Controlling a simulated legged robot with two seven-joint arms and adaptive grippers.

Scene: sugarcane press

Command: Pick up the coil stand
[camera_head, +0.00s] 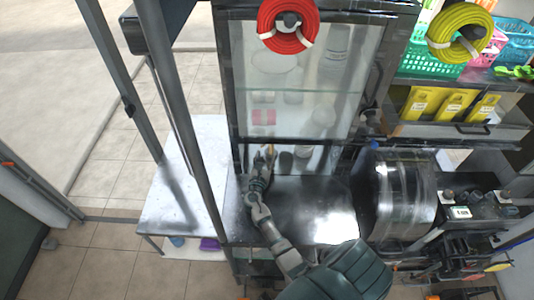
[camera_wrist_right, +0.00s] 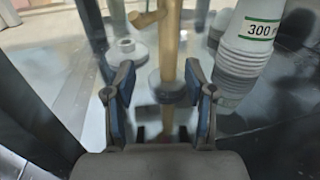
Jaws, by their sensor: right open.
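A tan wooden post with a short crosswise peg at its top, which looks like the coil stand (camera_wrist_right: 169,48), rises from a round grey base in the right wrist view. My right gripper (camera_wrist_right: 160,76) is open, with one finger on each side of the post and base; the post looks nearer the right finger. I cannot tell whether either finger touches it. In the head view my right gripper (camera_head: 262,164) reaches to the foot of the glass cabinet, and the stand is mostly hidden there. My left gripper is not in view.
A stack of pale cups (camera_wrist_right: 251,40) labelled 300 stands close right of the post. A small round grey piece (camera_wrist_right: 125,50) sits to its left. The glass-fronted cabinet (camera_head: 297,75) rises behind, and a metal drum machine (camera_head: 400,195) stands to the right. A post (camera_head: 190,130) stands left.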

